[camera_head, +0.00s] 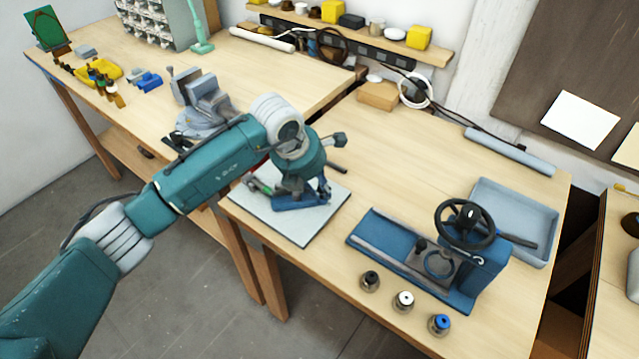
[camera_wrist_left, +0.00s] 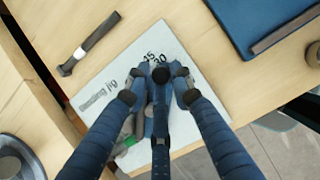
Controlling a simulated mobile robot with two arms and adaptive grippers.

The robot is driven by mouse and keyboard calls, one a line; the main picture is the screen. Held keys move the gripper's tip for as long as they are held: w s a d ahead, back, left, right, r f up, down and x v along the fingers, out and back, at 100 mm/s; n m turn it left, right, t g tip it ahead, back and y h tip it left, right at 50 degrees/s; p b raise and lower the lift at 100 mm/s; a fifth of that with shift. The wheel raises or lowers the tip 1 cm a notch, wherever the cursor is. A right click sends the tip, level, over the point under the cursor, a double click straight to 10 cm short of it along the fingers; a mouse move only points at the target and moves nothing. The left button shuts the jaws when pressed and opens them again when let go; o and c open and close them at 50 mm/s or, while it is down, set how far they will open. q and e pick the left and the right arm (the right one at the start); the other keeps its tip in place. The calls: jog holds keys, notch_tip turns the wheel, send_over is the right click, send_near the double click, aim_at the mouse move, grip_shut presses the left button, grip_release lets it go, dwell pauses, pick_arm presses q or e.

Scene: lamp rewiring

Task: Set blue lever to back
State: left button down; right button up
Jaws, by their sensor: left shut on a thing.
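A blue bending jig (camera_head: 302,201) stands on a white plate (camera_head: 305,228) marked "bending jig", with angle numbers. Its blue lever (camera_wrist_left: 160,122), with a black knob, lies between my left fingers in the left wrist view. My left gripper (camera_head: 312,188) is over the jig, and it shows in the wrist view (camera_wrist_left: 160,92) with a dark fingertip on each side of the lever. It is shut on the lever. In the head view my wrist and fingers hide most of the lever. My right gripper is not in view.
A blue press with a black handwheel (camera_head: 464,224) stands to the right, with several small jars (camera_head: 403,301) in front. A vise (camera_head: 203,100) is at the left. A dark-handled tool (camera_wrist_left: 88,48) lies beside the plate. Bare table (camera_head: 400,170) lies behind the jig.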

pick_arm(q)
jog(key=shift+d, duration=0.15)
jog(key=shift+s+m+b, duration=0.5)
jog(key=shift+m+b, duration=0.1)
jog(key=shift+b, duration=0.2)
jog(key=s+a+m+b, duration=0.1)
jog(key=b, duration=0.1)
jog(key=s+m+g+h+b, duration=0.1)
jog(key=s+m+b, duration=0.1)
jog(key=s+a+m+g+b, duration=0.1)
jog(key=s+m+b, duration=0.1)
jog(key=shift+a+f, duration=0.1)
jog(key=shift+a, duration=0.25)
jog(key=shift+s+a+m+h+b, duration=0.3)
jog(key=shift+s+a+m+b, duration=0.1)
jog(key=shift+m+b, duration=0.4)
jog(key=shift+s+a+g+b, duration=0.3)
jog(key=shift+s+a+b, duration=0.2)
jog(key=shift+a+b, duration=0.05)
jog(key=c, duration=1.6)
grip_release()
jog(key=shift+s+a, duration=0.1)
jog(key=shift+o, duration=0.2)
jog(key=shift+r, duration=0.2)
